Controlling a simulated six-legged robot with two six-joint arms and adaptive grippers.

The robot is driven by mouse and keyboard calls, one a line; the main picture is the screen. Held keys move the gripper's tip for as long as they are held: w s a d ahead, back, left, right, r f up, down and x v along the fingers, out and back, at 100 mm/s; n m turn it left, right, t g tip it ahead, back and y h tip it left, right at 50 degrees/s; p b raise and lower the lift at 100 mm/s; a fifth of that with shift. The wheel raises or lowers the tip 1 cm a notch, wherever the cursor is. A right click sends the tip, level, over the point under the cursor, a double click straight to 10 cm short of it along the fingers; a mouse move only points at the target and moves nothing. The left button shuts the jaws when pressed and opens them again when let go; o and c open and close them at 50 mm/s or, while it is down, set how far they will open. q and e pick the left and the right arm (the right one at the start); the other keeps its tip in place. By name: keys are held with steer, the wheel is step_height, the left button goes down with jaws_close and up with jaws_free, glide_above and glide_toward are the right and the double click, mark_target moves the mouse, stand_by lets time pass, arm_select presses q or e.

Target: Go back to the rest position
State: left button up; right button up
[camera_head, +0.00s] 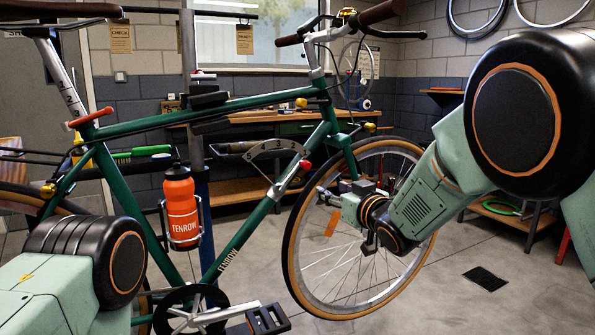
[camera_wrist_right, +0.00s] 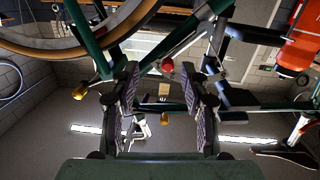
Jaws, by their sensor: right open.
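My right gripper (camera_head: 328,194) reaches in from the right, in front of the bike's front wheel (camera_head: 398,271) and near the lower end of its head tube. In the right wrist view its two dark ribbed fingers (camera_wrist_right: 162,106) stand apart with nothing between them. Beyond them I see parts of the green bike frame and a red knob (camera_wrist_right: 167,68). The same red knob shows in the head view (camera_head: 305,165), by a numbered arc gauge (camera_head: 272,148). My left arm shows only at the lower left; its gripper is out of view.
The green bike (camera_head: 250,215) fills the middle, close to my right gripper. An orange bottle (camera_head: 181,208) sits in a cage on its frame. A wooden workbench (camera_head: 240,190) stands behind.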

mark_target(308, 166)
steer(key=r, duration=0.1)
steer(key=a+r+y, duration=0.1)
steer(key=w+a+r, duration=0.1)
steer(key=shift+r+y, duration=0.15)
steer(key=shift+y, duration=0.15)
steer(key=shift+x, duration=2.85)
steer(key=shift+d, duration=0.1)
arm_select(q)
steer(key=shift+o, duration=1)
